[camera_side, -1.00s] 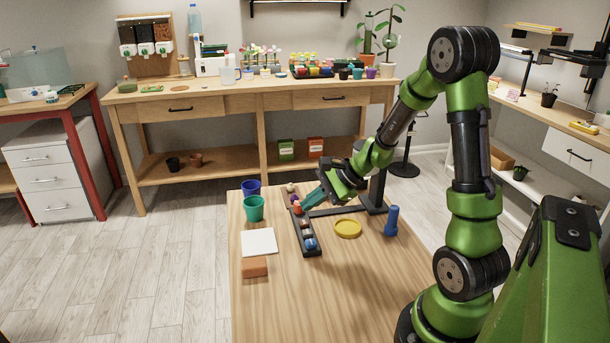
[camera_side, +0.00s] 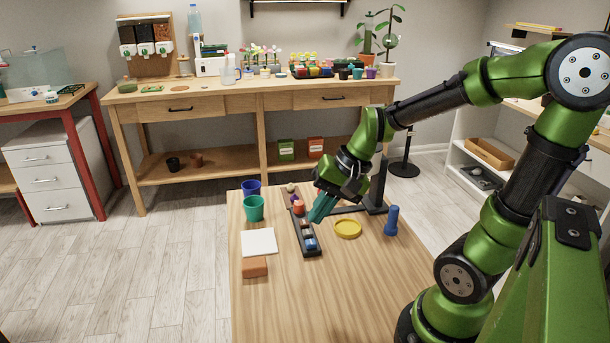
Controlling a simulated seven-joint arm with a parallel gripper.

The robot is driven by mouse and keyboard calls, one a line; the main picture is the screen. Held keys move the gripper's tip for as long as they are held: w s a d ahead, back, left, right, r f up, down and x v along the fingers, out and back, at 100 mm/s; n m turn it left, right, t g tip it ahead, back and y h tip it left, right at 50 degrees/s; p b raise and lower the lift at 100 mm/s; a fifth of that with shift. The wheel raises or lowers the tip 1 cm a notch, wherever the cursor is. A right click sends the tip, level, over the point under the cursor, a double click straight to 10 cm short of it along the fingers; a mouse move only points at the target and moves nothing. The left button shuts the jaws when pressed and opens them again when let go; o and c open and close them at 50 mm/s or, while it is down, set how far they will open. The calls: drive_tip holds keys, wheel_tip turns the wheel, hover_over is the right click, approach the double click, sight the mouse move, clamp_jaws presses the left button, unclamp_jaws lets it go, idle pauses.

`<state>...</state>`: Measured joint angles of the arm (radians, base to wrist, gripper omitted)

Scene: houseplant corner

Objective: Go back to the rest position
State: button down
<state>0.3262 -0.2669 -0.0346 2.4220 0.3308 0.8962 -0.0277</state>
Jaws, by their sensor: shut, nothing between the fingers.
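My gripper (camera_side: 318,208) has teal fingers that are shut with nothing between them. It points down and to the left, over or just beside the right edge of a dark narrow tray (camera_side: 313,253). The tray holds several small items, among them an orange-red one (camera_side: 299,206) at its far end and a blue one (camera_side: 309,243) near its front end. My fingers hide part of the tray's far right side. I cannot tell whether the fingertips touch the tray.
A green cup (camera_side: 254,208) and a dark blue cup (camera_side: 251,187) stand left of the tray. A white square (camera_side: 259,242) and a brown block (camera_side: 254,267) lie in front. A yellow dish (camera_side: 347,229) and a blue upright piece (camera_side: 391,221) are at right. The table front is clear.

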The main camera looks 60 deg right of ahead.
drive_tip(key=s+a+r+n+t+h, duration=0.1)
drive_tip(key=s+a+r+n+t, duration=0.1)
drive_tip(key=s+a+r+n, duration=0.2)
wheel_tip(320, 180, up, 4)
drive_tip(key=a+n, duration=0.2)
drive_tip(key=shift+s+f+n+t, duration=0.15)
drive_tip(key=shift+s+n+t, duration=0.15)
drive_tip(key=shift+s+n, duration=0.1)
idle(0.7)
